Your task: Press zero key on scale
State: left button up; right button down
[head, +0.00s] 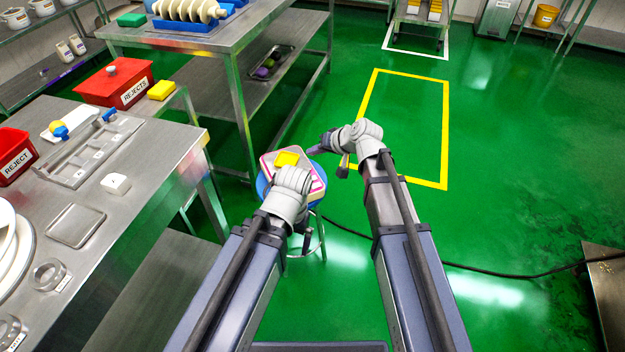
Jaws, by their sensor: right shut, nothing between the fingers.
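I cannot pick out a scale or its zero key for certain. A flat square metal plate (76,226) lies on the left steel table, with a small white block (116,183) behind it; the plate may be a weighing pan, but no keys are readable. My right gripper (315,150) is shut and empty, reaching left beside a blue stool and well away from the table. My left gripper (305,241) is mostly hidden below its wrist, in front of the stool; its fingers are too small to read.
The blue stool (263,187) bears a pink-and-white tray (319,183) with a yellow block (287,158). A black cable (480,274) crosses the floor at right. The yellow-marked floor is clear.

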jog(key=shift+f, duration=0.15)
jog(key=b, duration=0.9)
send_over(314, 182)
notch_tip(314, 182, down, 9)
jog(key=shift+r, duration=0.2)
dwell(1.3)
jog(key=shift+f+b, duration=0.3)
jog(key=shift+f, duration=0.1)
jog(key=shift+f+b, duration=0.3)
jog(key=shift+b, duration=0.05)
dwell(0.5)
jog(key=shift+r, duration=0.1)
jog(key=shift+r+p, duration=0.7)
jog(key=shift+p, duration=0.1)
